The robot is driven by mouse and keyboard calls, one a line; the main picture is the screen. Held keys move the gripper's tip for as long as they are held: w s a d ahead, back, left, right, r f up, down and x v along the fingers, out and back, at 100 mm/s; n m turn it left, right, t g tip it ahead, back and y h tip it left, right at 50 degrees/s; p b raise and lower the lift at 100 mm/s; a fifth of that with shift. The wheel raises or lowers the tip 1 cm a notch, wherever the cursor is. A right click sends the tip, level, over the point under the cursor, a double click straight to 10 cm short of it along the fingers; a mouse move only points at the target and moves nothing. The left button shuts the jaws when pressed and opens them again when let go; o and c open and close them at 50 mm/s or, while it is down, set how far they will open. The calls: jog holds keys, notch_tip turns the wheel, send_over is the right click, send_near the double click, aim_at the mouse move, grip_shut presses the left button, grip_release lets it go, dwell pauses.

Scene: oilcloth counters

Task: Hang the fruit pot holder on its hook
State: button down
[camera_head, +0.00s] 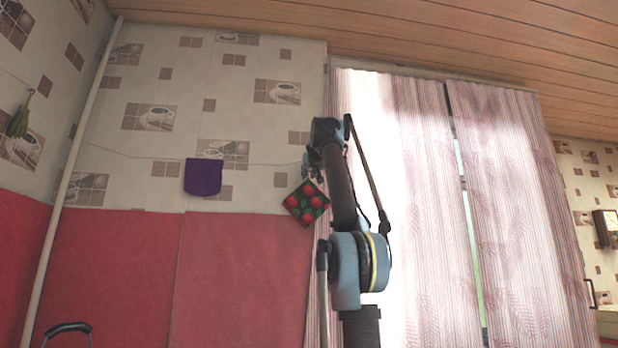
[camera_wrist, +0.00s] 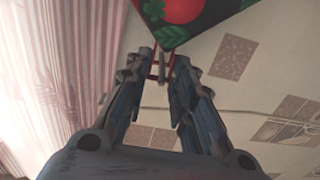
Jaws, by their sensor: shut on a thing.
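The fruit pot holder (camera_head: 306,203) is a dark square with red fruit and green leaves. It hangs tilted, a corner up, below my gripper (camera_head: 313,174), in front of the wall by the curtain's left edge. In the wrist view the pot holder (camera_wrist: 190,14) shows at the top, with a thin red loop at its corner. My gripper (camera_wrist: 161,70) is shut on this loop between its fingertips. A small greyish bar shows at the loop; I cannot tell what it is. I cannot clearly make out the hook.
A purple cloth (camera_head: 203,176) hangs on the wall to the left, along a thin line (camera_head: 265,163). A green item (camera_head: 18,122) hangs on the far left wall. A pale pipe (camera_head: 72,180) runs up the corner. Striped curtains (camera_head: 420,200) stand close on the right.

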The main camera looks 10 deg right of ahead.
jog(key=c, duration=1.3)
grip_release()
jog(key=shift+s, duration=0.1)
